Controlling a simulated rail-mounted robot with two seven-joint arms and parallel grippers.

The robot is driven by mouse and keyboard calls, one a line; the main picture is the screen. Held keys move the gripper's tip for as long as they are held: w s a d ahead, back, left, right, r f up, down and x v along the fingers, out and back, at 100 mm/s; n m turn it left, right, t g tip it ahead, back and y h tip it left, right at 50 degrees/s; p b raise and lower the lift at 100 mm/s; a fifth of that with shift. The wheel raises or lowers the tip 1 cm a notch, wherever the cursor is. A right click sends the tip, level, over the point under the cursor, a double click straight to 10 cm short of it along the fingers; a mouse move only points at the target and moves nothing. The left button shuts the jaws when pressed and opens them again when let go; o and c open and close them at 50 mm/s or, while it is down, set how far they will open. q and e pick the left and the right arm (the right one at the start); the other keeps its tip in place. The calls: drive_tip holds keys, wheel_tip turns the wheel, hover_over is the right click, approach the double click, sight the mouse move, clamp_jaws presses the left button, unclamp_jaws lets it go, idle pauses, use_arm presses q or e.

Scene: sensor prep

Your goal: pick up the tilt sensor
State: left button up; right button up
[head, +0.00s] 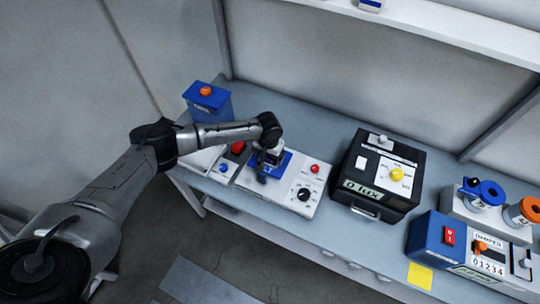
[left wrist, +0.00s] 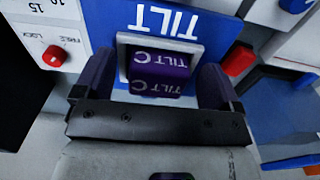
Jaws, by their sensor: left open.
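The tilt sensor (left wrist: 158,72) is a small purple block marked "TILT C" in white, shown in the left wrist view. It sits at a white-framed slot (left wrist: 122,42) in a blue panel (left wrist: 190,52) marked "TILT". My left gripper (left wrist: 156,84) is open, with one dark finger on each side of the sensor. Whether the fingers touch it I cannot tell. In the head view my left gripper (head: 268,163) is over the blue part of a white instrument box (head: 295,198); the sensor is hidden there. My right gripper is not in view.
A blue box (head: 208,101) with an orange button stands behind left. Bare bench (head: 325,125) shows behind the boxes.

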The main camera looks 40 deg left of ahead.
use_arm(q)
drive_tip(key=c, duration=1.1)
drive_tip(key=shift+o, duration=0.2)
